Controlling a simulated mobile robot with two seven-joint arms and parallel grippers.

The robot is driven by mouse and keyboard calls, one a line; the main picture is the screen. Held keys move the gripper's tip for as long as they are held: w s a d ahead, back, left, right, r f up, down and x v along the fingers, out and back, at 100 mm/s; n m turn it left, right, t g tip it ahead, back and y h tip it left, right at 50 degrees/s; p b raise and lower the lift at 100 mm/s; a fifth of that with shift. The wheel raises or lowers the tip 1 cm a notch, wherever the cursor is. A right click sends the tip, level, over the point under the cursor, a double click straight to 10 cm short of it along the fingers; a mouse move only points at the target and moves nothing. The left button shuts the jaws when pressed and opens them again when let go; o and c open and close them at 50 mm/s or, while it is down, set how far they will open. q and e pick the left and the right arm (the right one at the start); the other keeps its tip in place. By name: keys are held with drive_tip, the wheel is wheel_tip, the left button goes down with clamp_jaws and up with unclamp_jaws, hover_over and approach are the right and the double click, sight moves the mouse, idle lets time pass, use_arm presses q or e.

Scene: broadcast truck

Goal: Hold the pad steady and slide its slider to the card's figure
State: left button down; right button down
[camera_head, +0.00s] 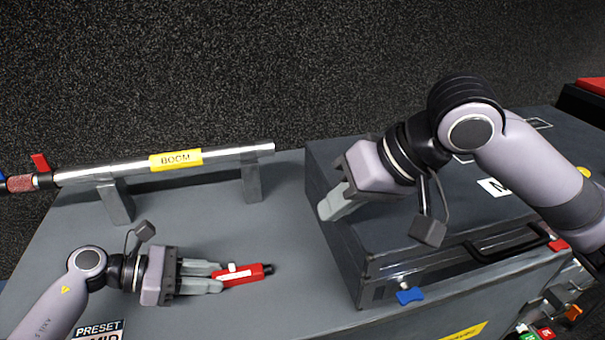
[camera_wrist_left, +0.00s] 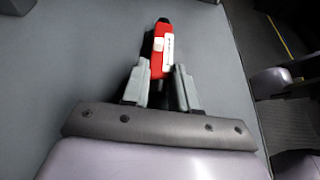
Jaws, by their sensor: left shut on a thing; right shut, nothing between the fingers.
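The pad is a small red block (camera_head: 243,276) with a dark tip at its right end, on or just above the grey table in the head view. A small white slider knob (camera_head: 232,267) stands on it. My left gripper (camera_head: 217,277) is shut on the pad's near end. The left wrist view shows the red pad (camera_wrist_left: 163,50) between the left fingertips (camera_wrist_left: 160,75), with white markings along its face. The card (camera_head: 98,331) at the bottom left reads "PRESET MID", partly cut off. My right gripper (camera_head: 328,211) is shut and empty, over the dark case's left edge, apart from the pad.
A dark case (camera_head: 340,245) with a handle and blue latch (camera_head: 410,296) stands to the right. A metal boom (camera_head: 225,157) labelled "BOOM" rests on supports at the back. The table (camera_head: 290,300) is clear between pad and case.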

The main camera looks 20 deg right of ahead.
use_arm(q)
drive_tip(key=c, duration=0.8)
unclamp_jaws()
